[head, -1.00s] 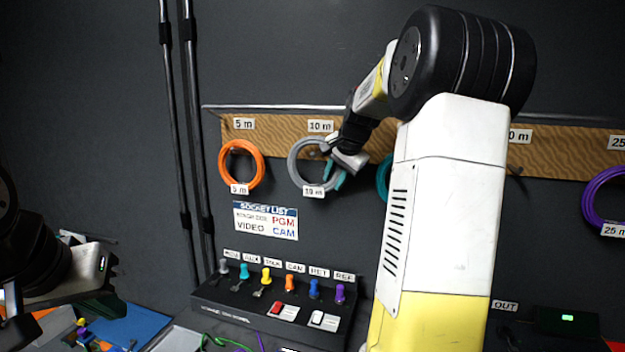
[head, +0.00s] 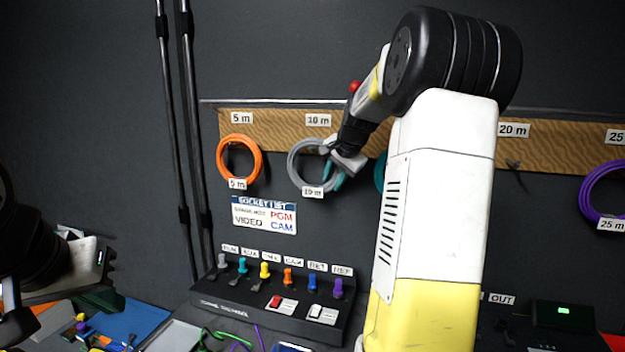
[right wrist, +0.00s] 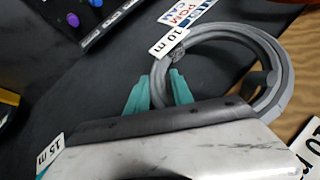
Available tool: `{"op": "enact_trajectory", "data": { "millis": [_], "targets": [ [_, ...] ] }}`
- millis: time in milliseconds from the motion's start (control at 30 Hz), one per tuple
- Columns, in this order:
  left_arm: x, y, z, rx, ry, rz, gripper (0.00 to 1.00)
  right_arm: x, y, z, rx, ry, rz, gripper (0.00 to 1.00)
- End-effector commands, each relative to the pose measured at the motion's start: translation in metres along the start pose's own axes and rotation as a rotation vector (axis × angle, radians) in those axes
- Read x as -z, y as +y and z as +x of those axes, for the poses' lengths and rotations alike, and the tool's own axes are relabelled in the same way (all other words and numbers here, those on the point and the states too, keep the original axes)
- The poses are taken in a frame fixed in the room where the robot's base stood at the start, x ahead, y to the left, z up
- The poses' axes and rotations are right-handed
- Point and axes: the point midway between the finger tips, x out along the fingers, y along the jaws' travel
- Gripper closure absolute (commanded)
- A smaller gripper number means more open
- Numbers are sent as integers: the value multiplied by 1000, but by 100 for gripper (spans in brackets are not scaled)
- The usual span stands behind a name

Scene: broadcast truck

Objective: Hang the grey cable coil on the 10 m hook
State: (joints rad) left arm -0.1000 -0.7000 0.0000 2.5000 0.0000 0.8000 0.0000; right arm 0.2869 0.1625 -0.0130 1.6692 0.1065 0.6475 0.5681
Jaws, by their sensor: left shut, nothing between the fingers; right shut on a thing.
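The grey cable coil (head: 294,177) with its 10 m tag hangs upright at the wooden board, below the 10 m label (head: 318,120). My right gripper (head: 333,172) is shut on the coil's right side. In the right wrist view the teal fingers (right wrist: 158,90) are at the grey coil (right wrist: 285,75) near its tag. A dark piece (right wrist: 258,82) shows at the coil's far side; I cannot tell whether the hook bears the coil. My left gripper (head: 106,268) is shut and empty at the lower left, far from the board.
An orange coil (head: 223,165) hangs left of the grey one. A teal coil (head: 380,172) is close on the right, partly behind my right arm. A purple coil (head: 588,195) hangs far right. A socket panel (head: 235,308) with coloured plugs stands below.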

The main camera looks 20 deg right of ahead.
Motion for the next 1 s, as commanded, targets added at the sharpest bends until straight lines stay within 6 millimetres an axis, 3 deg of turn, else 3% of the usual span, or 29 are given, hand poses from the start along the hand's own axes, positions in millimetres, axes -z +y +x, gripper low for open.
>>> {"op": "enact_trajectory", "data": {
  "millis": [200,233,333,667,1000],
  "targets": [
    [0,0,0,0,0,0,100,1,-1,-1,3,3,0,100],
    [0,0,0,0,0,0,100,1,-1,-1,3,3,0,66],
    [0,0,0,0,0,0,100,0,-1,-1,2,2,0,47],
    [0,0,0,0,0,0,100,0,0,-1,-1,-1,0,47],
    [0,0,0,0,0,0,100,0,-1,-53,3,3,-1,47]
  ]
}}
